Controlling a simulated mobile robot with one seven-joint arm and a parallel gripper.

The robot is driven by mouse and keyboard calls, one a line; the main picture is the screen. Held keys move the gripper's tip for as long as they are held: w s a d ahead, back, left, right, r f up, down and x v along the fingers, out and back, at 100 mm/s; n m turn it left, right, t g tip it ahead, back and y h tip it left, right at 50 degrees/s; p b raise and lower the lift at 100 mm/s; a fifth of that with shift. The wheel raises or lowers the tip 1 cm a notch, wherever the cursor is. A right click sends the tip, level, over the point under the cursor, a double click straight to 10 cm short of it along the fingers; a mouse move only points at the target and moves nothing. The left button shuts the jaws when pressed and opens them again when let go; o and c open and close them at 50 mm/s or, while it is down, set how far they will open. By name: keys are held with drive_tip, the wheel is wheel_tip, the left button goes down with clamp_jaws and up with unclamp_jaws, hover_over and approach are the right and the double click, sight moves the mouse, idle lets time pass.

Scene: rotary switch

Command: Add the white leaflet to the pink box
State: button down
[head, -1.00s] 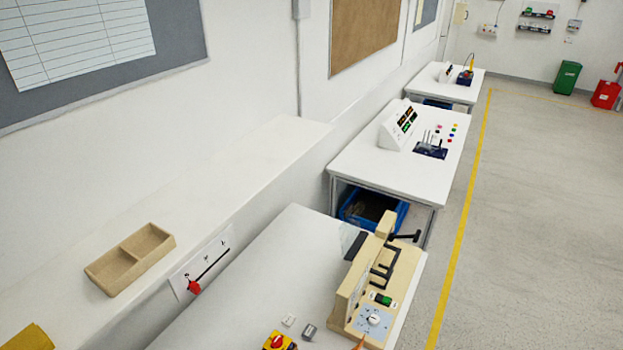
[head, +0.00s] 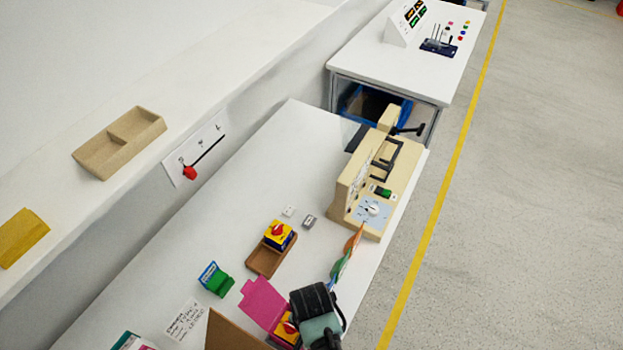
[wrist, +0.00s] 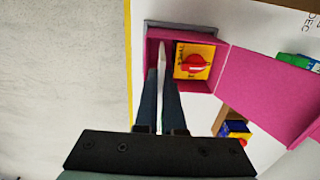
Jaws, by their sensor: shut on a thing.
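The pink box (wrist: 218,62) stands open in the wrist view, its lid (wrist: 268,95) folded out to the right. A yellow rotary switch (wrist: 194,62) with a red knob lies in it. My gripper (wrist: 161,78) is shut on the thin white leaflet (wrist: 162,54), which is seen edge-on. The leaflet's far end is over or inside the box, left of the switch; I cannot tell whether it touches the bottom. In the head view the pink lid (head: 262,302) shows, and my gripper (head: 318,312) hides part of the box.
A brown tray (head: 266,262) with another yellow switch (head: 279,235) is farther back on the bench. A green-and-blue item (head: 215,279) and a written card (head: 187,320) lie left. A beige test fixture (head: 382,190) stands at the right edge. A brown cardboard piece (head: 232,332) is in front.

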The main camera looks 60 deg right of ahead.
drive_tip(key=shift+f, duration=0.15)
drive_tip(key=c, duration=0.9)
unclamp_jaws()
drive_tip(key=shift+c, duration=0.2)
wheel_tip(320, 180, up, 6)
drive_tip(key=p, duration=0.6)
drive_tip(key=shift+r+p, duration=0.6)
drive_tip(key=shift+r, duration=0.45)
